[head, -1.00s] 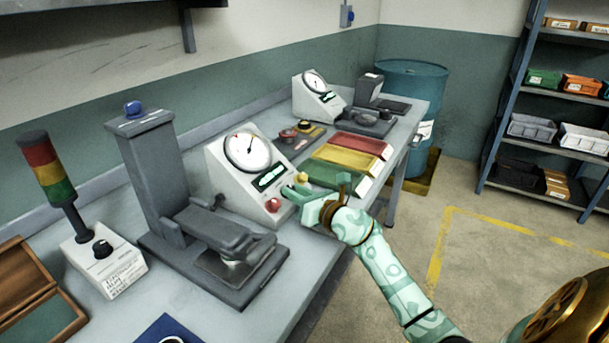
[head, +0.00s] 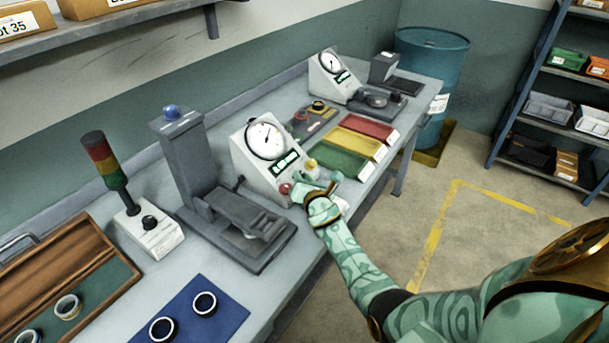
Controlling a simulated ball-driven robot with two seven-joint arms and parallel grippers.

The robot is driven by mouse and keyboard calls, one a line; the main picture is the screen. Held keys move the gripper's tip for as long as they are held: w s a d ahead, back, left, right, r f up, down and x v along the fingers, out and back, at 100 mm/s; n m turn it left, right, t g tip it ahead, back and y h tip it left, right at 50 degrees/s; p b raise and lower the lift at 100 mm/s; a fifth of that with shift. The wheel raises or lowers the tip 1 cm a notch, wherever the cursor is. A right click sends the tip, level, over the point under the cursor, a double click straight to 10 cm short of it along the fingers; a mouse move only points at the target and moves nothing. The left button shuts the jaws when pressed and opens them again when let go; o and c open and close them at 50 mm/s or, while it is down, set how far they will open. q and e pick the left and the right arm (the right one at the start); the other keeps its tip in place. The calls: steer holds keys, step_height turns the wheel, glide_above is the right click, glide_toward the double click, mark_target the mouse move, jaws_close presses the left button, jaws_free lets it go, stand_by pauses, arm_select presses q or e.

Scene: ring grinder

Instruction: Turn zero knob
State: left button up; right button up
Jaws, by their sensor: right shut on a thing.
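The near gauge box (head: 250,177) stands on the bench with a round white dial (head: 265,140) and a lit green display (head: 285,163). A red knob (head: 285,188) and a yellow knob (head: 311,164) show on its lower front. My right gripper (head: 303,182) is at this front, between the red and yellow knobs, shut on what appears to be the zero knob. The fingers hide the held part, so its turn cannot be seen. My left gripper is not in view.
A grey press (head: 183,150) stands left of the gauge box. Green (head: 334,161), yellow and red trays lie to its right. A second gauge box (head: 328,80) stands farther back. A blue mat (head: 190,318) with dark rings lies at the front left.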

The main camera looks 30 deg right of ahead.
stand_by(0.3)
steer(key=o, duration=1)
steer(key=p+v, duration=0.1)
steer(key=v, duration=0.1)
steer(key=p+v, duration=0.1)
steer(key=v, duration=0.2)
steer(key=p+v, duration=0.2)
steer(key=shift+s+r, duration=0.2)
steer(key=shift+r, duration=0.1)
steer(key=p+v, duration=0.1)
steer(key=v, duration=0.8)
steer(key=shift+f, duration=0.2)
